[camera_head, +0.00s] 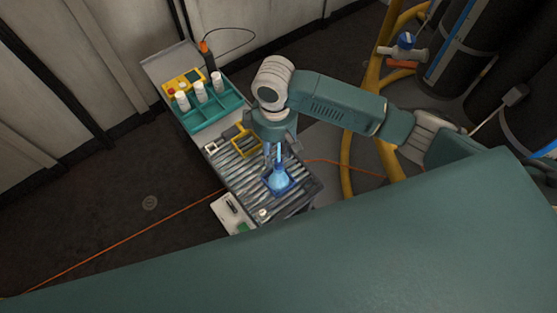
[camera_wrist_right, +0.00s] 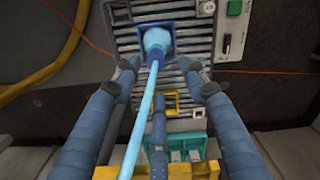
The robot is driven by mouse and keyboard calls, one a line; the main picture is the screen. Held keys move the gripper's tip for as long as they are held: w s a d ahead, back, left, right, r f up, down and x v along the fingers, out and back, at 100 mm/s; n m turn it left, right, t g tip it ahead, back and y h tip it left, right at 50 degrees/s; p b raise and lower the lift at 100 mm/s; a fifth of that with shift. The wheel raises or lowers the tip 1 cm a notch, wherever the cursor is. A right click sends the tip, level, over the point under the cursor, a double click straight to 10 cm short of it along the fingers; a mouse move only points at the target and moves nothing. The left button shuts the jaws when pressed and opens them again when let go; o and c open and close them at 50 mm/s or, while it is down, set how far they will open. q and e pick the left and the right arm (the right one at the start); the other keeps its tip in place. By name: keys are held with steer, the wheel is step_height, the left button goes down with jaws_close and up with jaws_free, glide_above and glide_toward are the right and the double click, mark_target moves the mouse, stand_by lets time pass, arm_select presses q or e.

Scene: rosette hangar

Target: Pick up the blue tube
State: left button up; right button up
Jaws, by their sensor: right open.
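The blue tube (camera_head: 279,181) is light blue, with a wide rounded lower end and a thin stem. Its wide end sits in a dark blue square holder (camera_head: 291,187) on the slatted bench top. My right gripper (camera_head: 275,152) is above it, pointing down, with its fingers near the stem. In the right wrist view the tube (camera_wrist_right: 152,72) runs from the holder (camera_wrist_right: 172,51) toward the camera. The fingers of my right gripper (camera_wrist_right: 168,80) are spread apart around the stem; I cannot tell whether any touches it. My left gripper is not in view.
A teal tray (camera_head: 215,112) with several white bottles stands at the bench's far end. A yellow frame (camera_head: 240,146) lies behind the gripper. A white switch box (camera_head: 231,211) is at the bench's left side. Yellow pipes (camera_head: 347,165) and dark tanks stand to the right.

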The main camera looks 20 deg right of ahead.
mark_target(279, 162)
steer(key=shift+s+f, duration=0.25)
steer(key=shift+f, duration=0.9)
steer(key=f, duration=0.1)
steer(key=f+p, duration=0.1)
steer(key=f, duration=0.2)
steer(key=shift+d+f, duration=0.25)
steer(key=shift+d, duration=0.15)
steer(key=shift+f, duration=0.3)
steer(key=shift+c, duration=0.5)
steer(key=c, duration=0.9)
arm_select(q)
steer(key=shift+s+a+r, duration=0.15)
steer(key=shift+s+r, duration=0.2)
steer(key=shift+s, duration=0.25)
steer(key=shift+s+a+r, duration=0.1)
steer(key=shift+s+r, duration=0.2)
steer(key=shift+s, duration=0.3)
